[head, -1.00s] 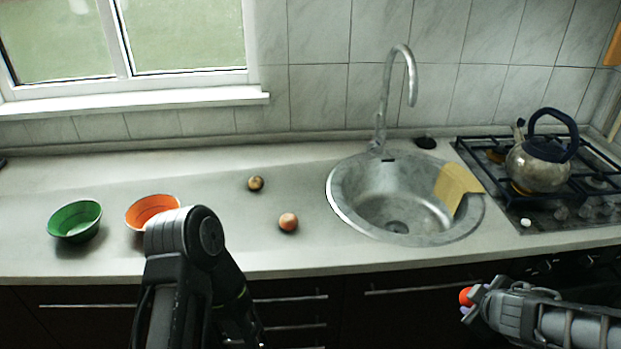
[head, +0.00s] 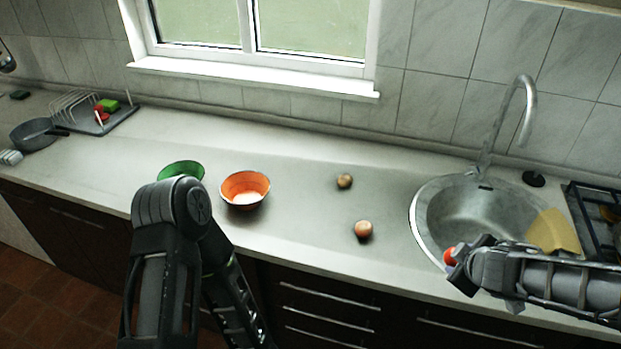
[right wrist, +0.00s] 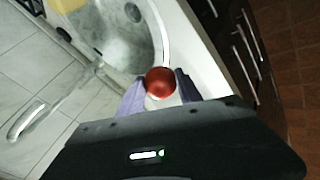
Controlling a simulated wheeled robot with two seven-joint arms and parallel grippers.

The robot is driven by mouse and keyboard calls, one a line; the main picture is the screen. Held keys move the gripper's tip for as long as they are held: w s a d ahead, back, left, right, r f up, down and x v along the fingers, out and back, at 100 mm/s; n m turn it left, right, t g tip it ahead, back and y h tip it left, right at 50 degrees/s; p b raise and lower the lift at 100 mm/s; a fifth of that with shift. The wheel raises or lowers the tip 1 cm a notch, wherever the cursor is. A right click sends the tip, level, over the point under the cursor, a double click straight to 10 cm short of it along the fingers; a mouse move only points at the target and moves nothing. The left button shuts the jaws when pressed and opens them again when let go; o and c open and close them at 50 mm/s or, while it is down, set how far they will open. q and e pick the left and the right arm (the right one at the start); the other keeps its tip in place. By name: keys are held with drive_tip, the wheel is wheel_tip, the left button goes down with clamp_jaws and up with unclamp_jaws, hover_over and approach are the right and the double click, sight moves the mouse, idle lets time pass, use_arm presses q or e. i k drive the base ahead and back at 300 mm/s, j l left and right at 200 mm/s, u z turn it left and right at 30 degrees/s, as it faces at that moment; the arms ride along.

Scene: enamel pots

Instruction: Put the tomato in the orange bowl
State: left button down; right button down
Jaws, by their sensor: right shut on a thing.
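The tomato (head: 449,256) is a small red ball held in my right gripper (head: 452,262), in front of the sink's near left rim. The right wrist view also shows the tomato (right wrist: 160,82) between the two pale purple fingers (right wrist: 158,92), which are shut on it. The orange bowl (head: 245,186) stands empty on the counter in the head view, well to the left of the right gripper. My left arm rises at the lower left and hides part of the counter; its gripper fingers are not visible.
A green bowl (head: 182,168) stands left of the orange one, partly behind my left arm. Two round brownish items, one (head: 345,181) farther back and one (head: 363,229) nearer, lie between the orange bowl and the sink (head: 418,222). A pan (head: 33,134) and dish rack stand far left.

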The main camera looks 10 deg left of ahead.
sight(243, 197)
drive_tip(key=i+l+u, duration=0.1)
drive_tip(key=u, duration=0.35)
drive_tip(key=l+u, duration=0.3)
drive_tip(key=u, duration=0.15)
drive_tip(key=i+l+u, duration=0.1)
drive_tip(key=l+u, duration=0.15)
drive_tip(key=u, duration=0.2)
drive_tip(key=l+u, duration=0.25)
drive_tip(key=u, duration=0.15)
drive_tip(key=l+u, duration=0.2)
drive_tip(key=u, duration=0.25)
drive_tip(key=k+l+u, duration=0.1)
drive_tip(key=u, duration=0.35)
drive_tip(key=l, duration=0.1)
